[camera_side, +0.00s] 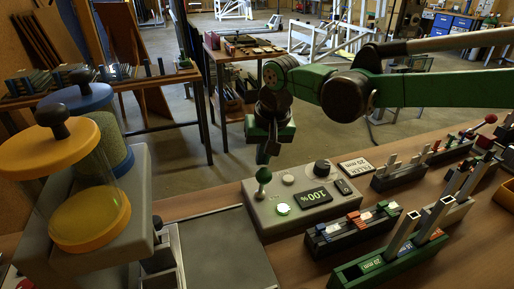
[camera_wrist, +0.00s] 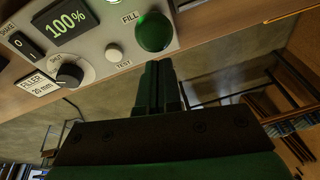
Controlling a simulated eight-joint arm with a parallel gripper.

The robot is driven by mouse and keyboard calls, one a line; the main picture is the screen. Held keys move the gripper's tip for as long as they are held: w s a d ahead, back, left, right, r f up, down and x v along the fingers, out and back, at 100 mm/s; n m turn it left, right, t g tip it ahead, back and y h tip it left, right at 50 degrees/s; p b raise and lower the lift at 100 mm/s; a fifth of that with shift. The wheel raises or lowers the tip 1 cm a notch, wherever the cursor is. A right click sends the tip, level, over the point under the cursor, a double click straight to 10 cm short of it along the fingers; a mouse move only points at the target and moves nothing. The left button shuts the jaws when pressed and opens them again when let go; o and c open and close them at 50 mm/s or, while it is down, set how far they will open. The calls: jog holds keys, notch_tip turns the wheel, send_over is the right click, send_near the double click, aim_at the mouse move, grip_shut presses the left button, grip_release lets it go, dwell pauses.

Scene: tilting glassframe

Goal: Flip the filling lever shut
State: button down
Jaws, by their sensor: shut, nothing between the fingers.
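The filling lever has a green ball knob (camera_side: 263,175) on a thin stem at the left back of the grey control box (camera_side: 265,225). The stem looks close to upright in the side view. In the wrist view the knob (camera_wrist: 155,32) sits beside the word FILL and hides the lever's foot. My gripper (camera_side: 265,157) is shut and empty, pointing down just above and behind the knob. In the wrist view its fingertips (camera_wrist: 159,66) are just below the knob; I cannot tell whether they touch it.
Yellow and blue lidded hoppers (camera_side: 65,147) stand at left. Racks of small parts (camera_side: 352,229) and a green holder (camera_side: 385,263) stand at right.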

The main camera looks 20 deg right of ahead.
jog(key=shift+s+f, duration=0.1)
jog(key=shift+s, duration=0.95)
jog(key=shift+w, duration=0.1)
